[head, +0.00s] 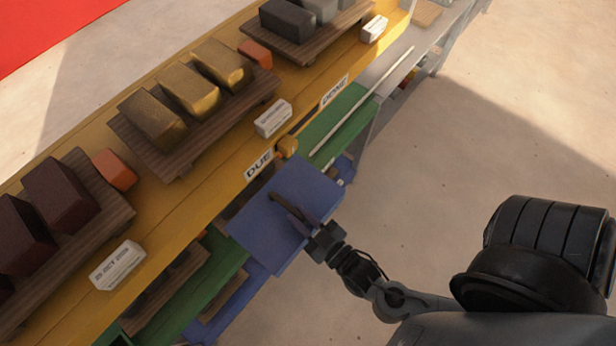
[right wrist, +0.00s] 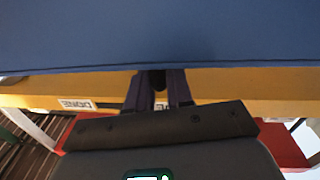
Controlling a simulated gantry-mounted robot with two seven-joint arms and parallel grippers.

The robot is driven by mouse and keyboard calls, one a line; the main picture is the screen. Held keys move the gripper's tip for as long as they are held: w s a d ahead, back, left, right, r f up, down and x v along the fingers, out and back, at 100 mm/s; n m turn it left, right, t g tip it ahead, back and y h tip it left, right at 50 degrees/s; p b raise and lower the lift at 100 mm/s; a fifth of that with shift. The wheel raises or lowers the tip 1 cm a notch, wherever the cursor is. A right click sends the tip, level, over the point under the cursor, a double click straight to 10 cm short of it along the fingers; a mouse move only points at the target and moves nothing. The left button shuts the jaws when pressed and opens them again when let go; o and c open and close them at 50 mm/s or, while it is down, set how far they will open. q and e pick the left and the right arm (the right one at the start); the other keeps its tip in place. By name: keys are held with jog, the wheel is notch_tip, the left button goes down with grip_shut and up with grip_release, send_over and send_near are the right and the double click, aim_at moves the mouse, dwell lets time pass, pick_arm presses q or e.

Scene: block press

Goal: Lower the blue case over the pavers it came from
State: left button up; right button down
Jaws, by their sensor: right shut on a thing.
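My right gripper (head: 306,222) is shut on the blue case (head: 262,225), at a dark strap or handle on it. The case is held at the front edge of the yellow bench, below the "DUE" label, and looks tilted. In the right wrist view the blue case (right wrist: 160,35) fills the top, with the gripper fingers (right wrist: 156,92) just under its edge. Three groups of pavers stand uncovered on wooden pallets: dark red ones (head: 60,195) at left, tan-gold ones (head: 187,90) in the middle, grey ones (head: 288,20) at the top. Which pavers the case came from cannot be told. My left gripper is out of view.
The yellow bench (head: 195,222) carries white tags (head: 117,265) and orange blocks (head: 115,170) beside pallets. An orange knob (head: 287,146) sits near the "DUE" label (head: 259,165). Open floor (head: 480,140) is at right.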

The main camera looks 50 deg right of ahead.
aim_at(275, 197)
jog(key=shift+w+b, duration=0.6)
jog(key=shift+w, duration=1.2)
jog(key=shift+w+b, duration=0.9)
jog(key=shift+w, duration=1.4)
jog(key=shift+w+a+b, duration=0.15)
jog(key=shift+w+b, duration=0.95)
jog(key=shift+w, duration=1.5)
jog(key=w+f+b, duration=0.1)
jog(key=w+b, duration=0.1)
jog(key=w+f+b, duration=0.1)
jog(key=w+b, duration=0.2)
jog(key=w+f+b, duration=0.1)
jog(key=w+b, duration=0.1)
jog(key=w, duration=0.1)
jog(key=shift+w+a+f+b, duration=0.1)
jog(key=shift+w+b, duration=0.05)
jog(key=shift+b, duration=0.15)
jog(key=shift+f, duration=0.9)
